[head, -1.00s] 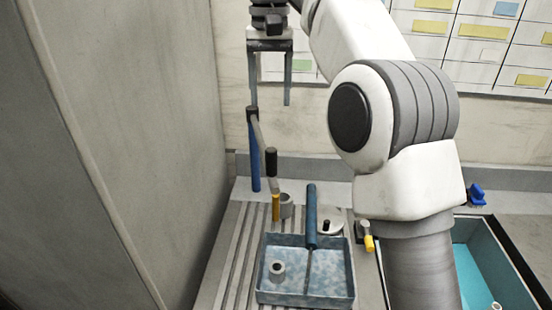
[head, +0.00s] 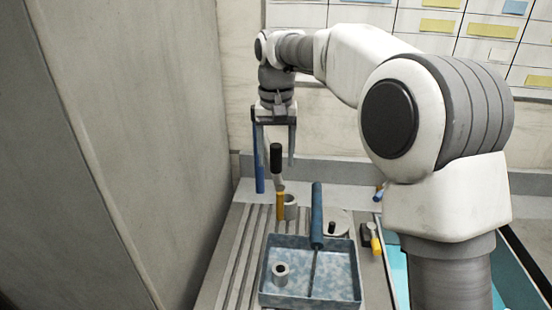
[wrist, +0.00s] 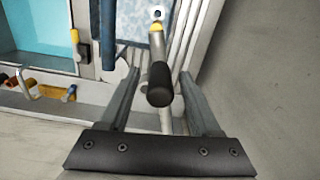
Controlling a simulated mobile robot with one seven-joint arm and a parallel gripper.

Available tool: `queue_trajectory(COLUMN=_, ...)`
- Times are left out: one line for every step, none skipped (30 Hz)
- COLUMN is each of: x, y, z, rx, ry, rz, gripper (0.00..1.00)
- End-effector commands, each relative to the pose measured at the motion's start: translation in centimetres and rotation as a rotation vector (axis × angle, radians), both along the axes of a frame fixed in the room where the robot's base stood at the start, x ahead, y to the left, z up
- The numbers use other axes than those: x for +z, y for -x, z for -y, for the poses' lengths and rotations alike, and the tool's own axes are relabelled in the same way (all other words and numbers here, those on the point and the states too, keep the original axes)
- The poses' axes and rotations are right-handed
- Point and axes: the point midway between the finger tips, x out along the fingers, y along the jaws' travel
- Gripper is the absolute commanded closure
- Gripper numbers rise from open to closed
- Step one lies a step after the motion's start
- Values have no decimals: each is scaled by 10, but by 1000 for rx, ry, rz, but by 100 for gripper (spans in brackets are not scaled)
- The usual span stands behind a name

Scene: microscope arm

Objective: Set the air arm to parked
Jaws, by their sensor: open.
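In the wrist view, the black grip (wrist: 160,92) shows between the open fingers (wrist: 158,78), with gaps on both sides. I cannot tell how deep it sits between them. My gripper partly hides the blue post and the link.
A speckled blue tray (head: 353,285) holds a small grey ring (head: 280,273), with a dark blue handled tool (head: 317,215) leaning across it. A tall grey wall (head: 130,150) closes the left side. A teal-lined bin (head: 515,290) lies right. A yellow-handled item (head: 375,240) lies between.

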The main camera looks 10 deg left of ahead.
Motion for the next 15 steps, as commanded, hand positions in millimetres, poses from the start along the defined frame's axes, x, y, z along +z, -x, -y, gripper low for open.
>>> queue_trajectory(x=-3, y=0, z=0, rx=0, ry=0, rz=-1, gripper=36)
queue_trajectory(x=-5, y=0, z=0, rx=0, ry=0, rz=-1, gripper=36)
queue_trajectory(x=-6, y=0, z=0, rx=0, ry=0, rz=0, gripper=36)
queue_trajectory(x=-7, y=0, z=0, rx=0, ry=0, rz=0, gripper=36)
queue_trajectory(x=-7, y=0, z=0, rx=0, ry=0, rz=0, gripper=36)
queue_trajectory(x=-8, y=0, z=0, rx=0, ry=0, rz=0, gripper=36)
queue_trajectory(x=-8, y=0, z=0, rx=0, ry=0, rz=0, gripper=36)
queue_trajectory(x=-8, y=0, z=0, rx=0, ry=0, rz=0, gripper=36)
queue_trajectory(x=-7, y=0, z=0, rx=0, ry=0, rz=0, gripper=36)
queue_trajectory(x=-7, y=0, z=0, rx=0, ry=0, rz=0, gripper=36)
queue_trajectory(x=-7, y=0, z=0, rx=0, ry=0, rz=0, gripper=36)
queue_trajectory(x=-7, y=0, z=0, rx=0, ry=0, rz=0, gripper=39)
queue_trajectory(x=-7, y=0, z=0, rx=0, ry=0, rz=0, gripper=45)
queue_trajectory(x=-7, y=0, z=0, rx=0, ry=0, rz=0, gripper=50)
queue_trajectory(x=-7, y=0, z=0, rx=0, ry=0, rz=0, gripper=57)
